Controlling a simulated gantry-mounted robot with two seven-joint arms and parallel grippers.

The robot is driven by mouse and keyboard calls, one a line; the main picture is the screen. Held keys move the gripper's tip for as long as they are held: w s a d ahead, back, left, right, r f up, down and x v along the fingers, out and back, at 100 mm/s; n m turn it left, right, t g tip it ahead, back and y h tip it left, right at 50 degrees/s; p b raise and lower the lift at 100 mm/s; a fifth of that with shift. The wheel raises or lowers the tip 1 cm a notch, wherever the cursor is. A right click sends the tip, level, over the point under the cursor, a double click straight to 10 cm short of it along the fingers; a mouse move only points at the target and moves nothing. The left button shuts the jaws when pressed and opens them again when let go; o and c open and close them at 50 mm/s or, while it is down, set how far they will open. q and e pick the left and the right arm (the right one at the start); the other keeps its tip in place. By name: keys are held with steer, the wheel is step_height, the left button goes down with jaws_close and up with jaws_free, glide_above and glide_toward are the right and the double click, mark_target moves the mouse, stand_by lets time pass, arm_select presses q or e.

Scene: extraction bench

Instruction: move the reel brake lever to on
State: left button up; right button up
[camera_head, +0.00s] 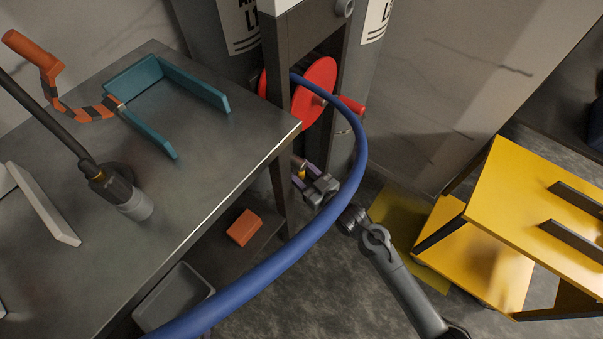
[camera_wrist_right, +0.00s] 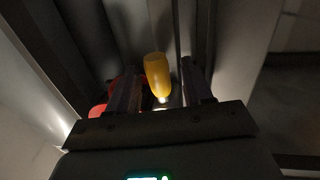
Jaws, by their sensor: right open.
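The reel brake lever shows as a small yellow grip (camera_head: 301,174) below the red reel (camera_head: 318,88) in the head view. In the right wrist view the yellow grip (camera_wrist_right: 157,72) stands between the two fingers, with dark space on both sides. My right gripper (camera_head: 303,167) is open around it, and I see no clear contact. It also shows in the right wrist view (camera_wrist_right: 160,85). The lever's base and any on/off marking are hidden or too dark to read. My left gripper is not in view.
A blue hose (camera_head: 330,215) arches from the reel over my right wrist. The metal bench (camera_head: 215,150) stands left of my right gripper. A yellow cart (camera_head: 530,200) stands at the right. An orange block (camera_head: 244,227) and grey tray (camera_head: 174,298) lie below the bench.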

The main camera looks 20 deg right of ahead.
steer(key=shift+w, duration=0.15)
steer(key=c, duration=0.9)
